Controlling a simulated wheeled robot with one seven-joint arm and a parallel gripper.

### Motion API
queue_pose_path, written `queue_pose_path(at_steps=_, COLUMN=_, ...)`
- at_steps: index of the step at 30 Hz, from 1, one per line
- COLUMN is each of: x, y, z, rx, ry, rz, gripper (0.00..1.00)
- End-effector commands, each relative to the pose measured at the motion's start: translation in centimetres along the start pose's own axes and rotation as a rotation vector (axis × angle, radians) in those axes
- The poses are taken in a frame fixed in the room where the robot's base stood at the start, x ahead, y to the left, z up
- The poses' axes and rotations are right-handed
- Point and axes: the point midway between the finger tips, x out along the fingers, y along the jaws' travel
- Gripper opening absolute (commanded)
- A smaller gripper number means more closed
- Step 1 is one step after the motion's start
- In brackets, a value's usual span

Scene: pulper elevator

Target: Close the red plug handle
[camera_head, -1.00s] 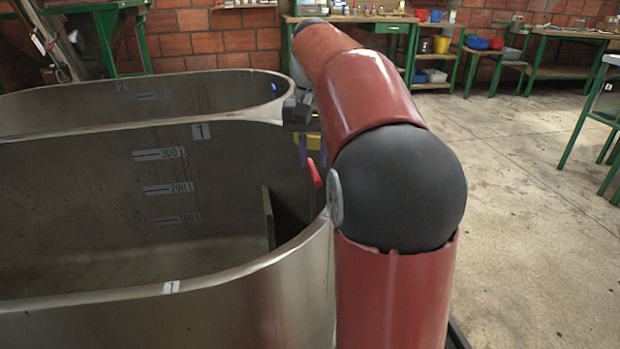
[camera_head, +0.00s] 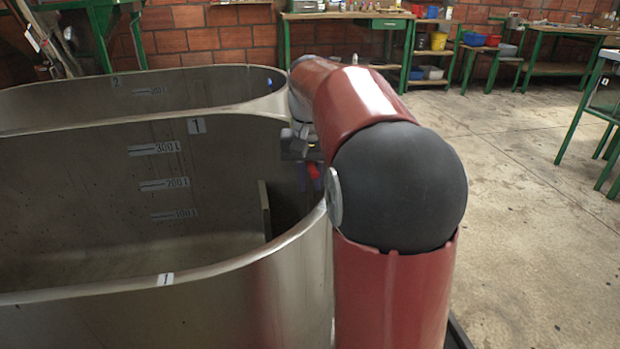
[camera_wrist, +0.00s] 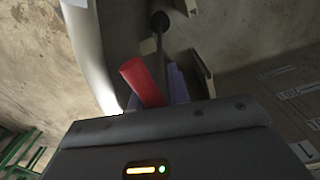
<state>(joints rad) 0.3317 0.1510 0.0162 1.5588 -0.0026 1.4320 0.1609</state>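The red plug handle (camera_wrist: 142,82) stands out in the wrist view, tilted up and to the left, its lower end hidden behind my gripper's dark housing. A small part of the red handle (camera_head: 313,170) shows in the head view, just inside the right end of the near steel tank (camera_head: 215,275). My gripper (camera_wrist: 175,82) shows pale purple fingers right beside the handle. Whether they touch it, and how wide they stand, I cannot tell. In the head view my arm hides most of the gripper. A dark rod with a round end (camera_wrist: 158,22) lies beyond the handle.
A second steel tank (camera_head: 70,95) stands behind the near one. The near tank's curved rim is close to my arm. An upright plate (camera_head: 265,210) stands inside it. Green workbenches (camera_head: 345,18) line the brick wall; the concrete floor (camera_head: 530,220) at right is clear.

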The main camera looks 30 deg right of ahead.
Motion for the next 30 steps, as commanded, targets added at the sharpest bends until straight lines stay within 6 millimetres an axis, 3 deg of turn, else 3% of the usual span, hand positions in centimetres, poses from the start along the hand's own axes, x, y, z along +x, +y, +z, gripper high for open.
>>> queue_pose_path(at_steps=3, x=0.0, y=0.0, z=0.0, rx=0.0, ry=0.0, rz=0.0, gripper=0.0)
queue_pose_path(at_steps=11, x=0.3, y=0.0, z=0.0, rx=0.001, ry=0.0, rz=0.0, gripper=0.0)
queue_pose_path(at_steps=18, x=3.5, y=0.0, z=0.0, rx=0.002, ry=0.0, rz=0.0, gripper=0.0)
queue_pose_path(at_steps=26, x=3.4, y=0.0, z=-0.1, rx=0.003, ry=0.001, rz=-0.001, gripper=0.0)
queue_pose_path(at_steps=27, x=3.4, y=0.0, z=-0.1, rx=0.003, ry=0.001, rz=-0.001, gripper=0.22)
queue_pose_path(at_steps=30, x=3.4, y=0.0, z=-0.1, rx=0.002, ry=0.001, rz=-0.001, gripper=0.24)
